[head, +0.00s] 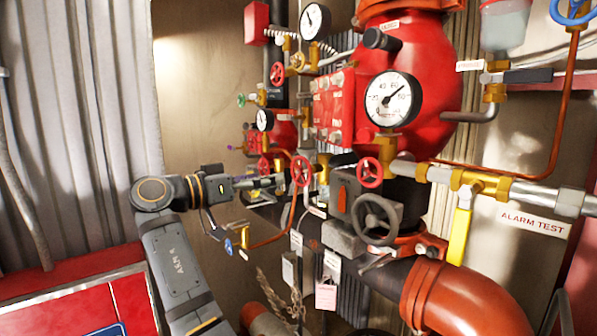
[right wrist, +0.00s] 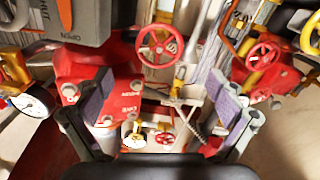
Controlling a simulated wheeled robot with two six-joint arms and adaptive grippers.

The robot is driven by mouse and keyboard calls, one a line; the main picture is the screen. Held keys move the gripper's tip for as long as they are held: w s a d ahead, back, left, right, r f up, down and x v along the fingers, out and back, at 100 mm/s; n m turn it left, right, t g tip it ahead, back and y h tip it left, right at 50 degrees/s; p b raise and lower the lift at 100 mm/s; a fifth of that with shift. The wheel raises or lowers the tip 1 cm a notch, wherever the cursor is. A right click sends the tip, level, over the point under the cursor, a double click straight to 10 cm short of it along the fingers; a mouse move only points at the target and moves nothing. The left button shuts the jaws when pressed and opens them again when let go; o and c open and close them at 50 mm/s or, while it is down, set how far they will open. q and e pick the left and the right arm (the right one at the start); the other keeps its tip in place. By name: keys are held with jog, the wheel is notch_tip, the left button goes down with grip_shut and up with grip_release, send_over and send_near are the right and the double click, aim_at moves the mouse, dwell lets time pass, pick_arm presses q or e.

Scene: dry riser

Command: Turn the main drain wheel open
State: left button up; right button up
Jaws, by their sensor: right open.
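A dark grey handwheel (head: 376,218), the largest wheel in the head view, stands beside the big orange-red pipe at lower centre. No label that I can read names it as the main drain wheel. An arm comes in from the left, and its gripper (head: 268,182) reaches toward the small valves left of centre, apart from the dark wheel. Its fingers are too small to read as open or shut. In the right wrist view my right gripper (right wrist: 163,92) is open and empty, its purple-padded fingers wide apart. A red wheel (right wrist: 160,48) lies beyond the gap between them.
Several small red wheels, one of them here (head: 369,172), crowd the pipework. A gauge (head: 392,98) is above them. A yellow lever (head: 460,228) hangs at right near the alarm test sign (head: 532,222). A red panel (head: 85,305) fills the lower left.

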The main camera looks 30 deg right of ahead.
aim_at(298, 173)
jog(key=d+p, duration=0.1)
jog(key=d, duration=0.2)
jog(key=d+p, duration=0.2)
jog(key=d, duration=0.1)
jog(key=d+p, duration=0.2)
jog(key=d, duration=0.1)
jog(key=shift+w+d+r, duration=0.15)
jog(key=shift+w+d, duration=0.05)
jog(key=shift+w, duration=0.1)
jog(key=shift+d, duration=0.1)
jog(key=shift+w+f, duration=0.1)
jog(key=shift+f, duration=0.1)
jog(key=c, duration=1.2)
jog(key=shift+o, duration=0.2)
